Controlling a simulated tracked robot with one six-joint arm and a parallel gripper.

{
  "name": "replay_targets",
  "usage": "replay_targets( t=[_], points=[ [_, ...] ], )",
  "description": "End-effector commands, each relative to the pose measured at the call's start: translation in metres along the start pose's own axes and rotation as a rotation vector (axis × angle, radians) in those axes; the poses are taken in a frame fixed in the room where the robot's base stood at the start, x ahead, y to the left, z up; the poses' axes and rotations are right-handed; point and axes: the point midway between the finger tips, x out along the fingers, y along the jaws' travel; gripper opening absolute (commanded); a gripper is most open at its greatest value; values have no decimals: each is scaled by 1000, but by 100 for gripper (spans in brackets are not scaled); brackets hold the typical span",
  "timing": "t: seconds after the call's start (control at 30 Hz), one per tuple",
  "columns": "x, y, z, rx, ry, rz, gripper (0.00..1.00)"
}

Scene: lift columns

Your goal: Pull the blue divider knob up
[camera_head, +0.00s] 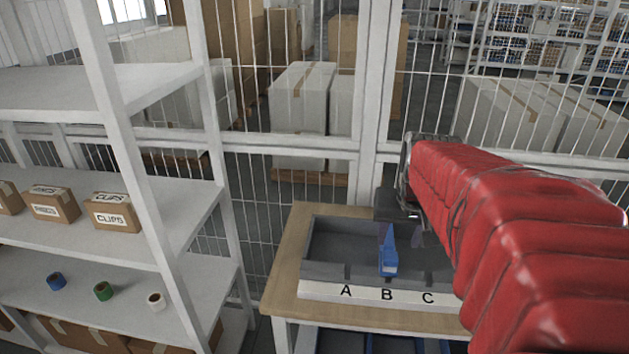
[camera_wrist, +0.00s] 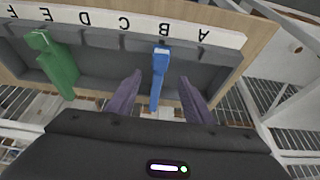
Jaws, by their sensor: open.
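The blue divider knob (camera_head: 388,255) stands in the grey tray near the letter B in the head view. In the wrist view the blue divider (camera_wrist: 158,78) lies between the two purple-grey fingers of my gripper (camera_wrist: 158,88). Gaps show between it and both fingers, so the gripper is open around it without visible contact. In the head view my gripper is above the tray, with its fingers partly hidden by the wrist and the divider. The grey tray (camera_wrist: 215,72) has a white strip (camera_wrist: 180,30) lettered A to F.
A green divider (camera_wrist: 57,65) stands in the tray near E. The tray sits on a wooden table (camera_head: 285,265). A white shelf (camera_head: 190,210) with boxes and tape rolls is at the left. A mesh fence (camera_head: 300,145) stands behind the table.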

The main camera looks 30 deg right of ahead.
Motion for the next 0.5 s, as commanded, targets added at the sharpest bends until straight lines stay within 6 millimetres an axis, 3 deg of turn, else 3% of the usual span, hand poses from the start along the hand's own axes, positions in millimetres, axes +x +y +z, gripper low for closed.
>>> replay_targets(
  t=[0.2,0.5],
  points=[
    [-36,0,-1,0,3,0,47],
    [-51,0,0,0,1,0,47]
  ],
)
